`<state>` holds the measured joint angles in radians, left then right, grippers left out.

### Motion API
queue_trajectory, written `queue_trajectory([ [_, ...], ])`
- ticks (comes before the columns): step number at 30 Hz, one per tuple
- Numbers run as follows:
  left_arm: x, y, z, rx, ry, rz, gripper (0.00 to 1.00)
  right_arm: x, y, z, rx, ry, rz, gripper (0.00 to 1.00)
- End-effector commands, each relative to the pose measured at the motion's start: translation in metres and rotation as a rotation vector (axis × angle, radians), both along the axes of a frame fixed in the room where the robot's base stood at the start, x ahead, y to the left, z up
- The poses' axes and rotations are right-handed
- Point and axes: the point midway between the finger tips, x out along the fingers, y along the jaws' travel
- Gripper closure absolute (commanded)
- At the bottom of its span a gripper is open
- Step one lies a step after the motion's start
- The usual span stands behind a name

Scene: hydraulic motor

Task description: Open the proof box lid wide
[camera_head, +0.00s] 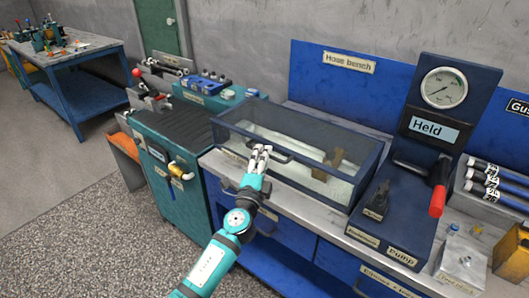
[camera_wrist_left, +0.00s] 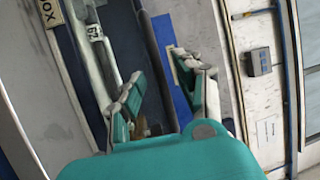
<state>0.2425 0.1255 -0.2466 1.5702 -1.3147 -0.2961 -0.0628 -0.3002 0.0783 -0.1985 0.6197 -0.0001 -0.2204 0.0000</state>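The proof box (camera_head: 345,195) is a dark-framed case with clear panels on the hose bench, with a brownish block and pale tube inside. Its clear lid (camera_head: 300,125) lies flat and looks closed. A dark bar handle (camera_head: 284,156) runs along the front of the box. My left gripper (camera_head: 262,149) is at the left part of this handle. In the left wrist view its fingers (camera_wrist_left: 165,75) are apart, with the dark handle bar (camera_wrist_left: 152,50) seen between them; whether they touch it I cannot tell. My right gripper is out of view.
The pump (camera_head: 385,220) with a red-gripped lever (camera_head: 438,190) and a gauge panel (camera_head: 443,88) stands right of the box. A teal machine (camera_head: 170,150) stands to the left. A blue back panel (camera_head: 320,80) rises behind the box.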

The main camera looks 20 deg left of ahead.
Motion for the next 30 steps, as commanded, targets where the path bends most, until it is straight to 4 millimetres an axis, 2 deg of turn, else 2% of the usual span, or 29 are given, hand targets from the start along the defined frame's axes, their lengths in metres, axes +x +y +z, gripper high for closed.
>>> queue_trajectory([
  [6,0.016,0.001,0.003,-0.001,0.001,0.001,0.66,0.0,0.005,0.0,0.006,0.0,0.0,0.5],
  [14,0.017,0.001,0.003,-0.002,0.001,0.0,0.66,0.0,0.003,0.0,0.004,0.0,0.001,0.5],
  [22,0.017,0.001,0.003,-0.001,0.001,0.0,0.98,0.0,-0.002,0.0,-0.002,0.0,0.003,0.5],
  [30,0.017,0.001,0.002,-0.002,0.002,0.0,1.0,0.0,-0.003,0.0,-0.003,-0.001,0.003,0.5],
])
